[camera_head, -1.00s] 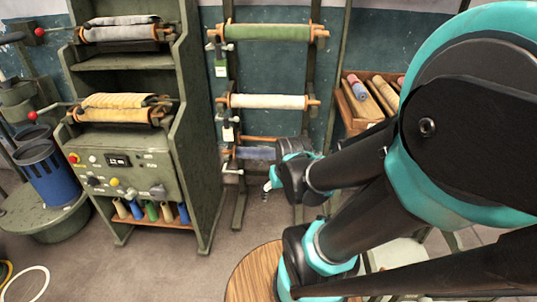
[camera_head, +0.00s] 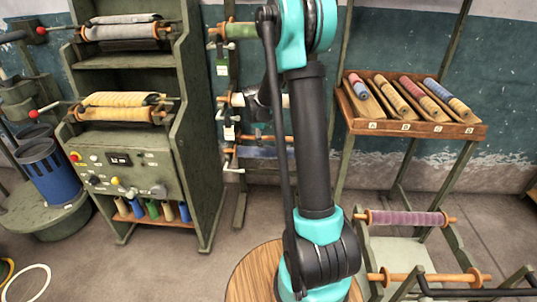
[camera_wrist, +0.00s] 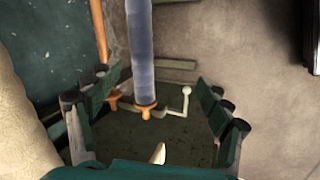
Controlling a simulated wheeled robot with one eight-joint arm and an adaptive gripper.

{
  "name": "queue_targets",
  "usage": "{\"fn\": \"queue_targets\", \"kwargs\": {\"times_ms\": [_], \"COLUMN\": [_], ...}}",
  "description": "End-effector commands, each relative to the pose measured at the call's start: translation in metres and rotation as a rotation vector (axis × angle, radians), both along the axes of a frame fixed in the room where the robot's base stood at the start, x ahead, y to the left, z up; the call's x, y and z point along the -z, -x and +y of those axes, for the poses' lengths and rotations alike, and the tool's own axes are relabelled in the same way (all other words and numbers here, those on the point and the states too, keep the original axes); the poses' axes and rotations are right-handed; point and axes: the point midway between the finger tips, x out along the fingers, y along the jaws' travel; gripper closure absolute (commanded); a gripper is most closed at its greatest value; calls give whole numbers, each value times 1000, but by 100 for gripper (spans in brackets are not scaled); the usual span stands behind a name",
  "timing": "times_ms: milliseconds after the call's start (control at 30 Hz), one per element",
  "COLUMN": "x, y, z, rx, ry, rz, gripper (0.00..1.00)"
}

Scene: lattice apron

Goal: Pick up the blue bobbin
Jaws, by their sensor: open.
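My gripper (camera_wrist: 160,84) is open in the wrist view, with one finger on each side of the picture. A blue-grey roll (camera_wrist: 141,50) with an orange end shows between the fingers. I cannot tell how far beyond the fingertips it lies. The same roll seems to be the lowest one on the wall rack (camera_head: 262,152) in the head view. Several bobbins stand in the low shelf of the green machine, among them a blue bobbin (camera_head: 184,212) at the right end. In the head view my arm hides the gripper's fingers.
The green machine (camera_head: 130,145) stands at left, with a blue bin (camera_head: 52,177) beside it. A wooden tray (camera_head: 420,125) of several coloured rolls is at right. A purple roll (camera_head: 408,218) sits on a low stand. Open floor (camera_head: 180,265) lies in front.

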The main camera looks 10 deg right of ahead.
Motion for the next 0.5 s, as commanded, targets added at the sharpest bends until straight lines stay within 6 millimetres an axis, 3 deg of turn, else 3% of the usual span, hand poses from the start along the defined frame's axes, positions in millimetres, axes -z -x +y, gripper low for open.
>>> {"fn": "queue_targets", "kwargs": {"times_ms": [33,200,500], "x": [9,31,54], "y": [-18,-56,-77], "z": [0,-2,-6], "rx": [-38,-146,-195], "ry": [25,95,127], "rz": [10,40,54], "gripper": [21,21,21]}}
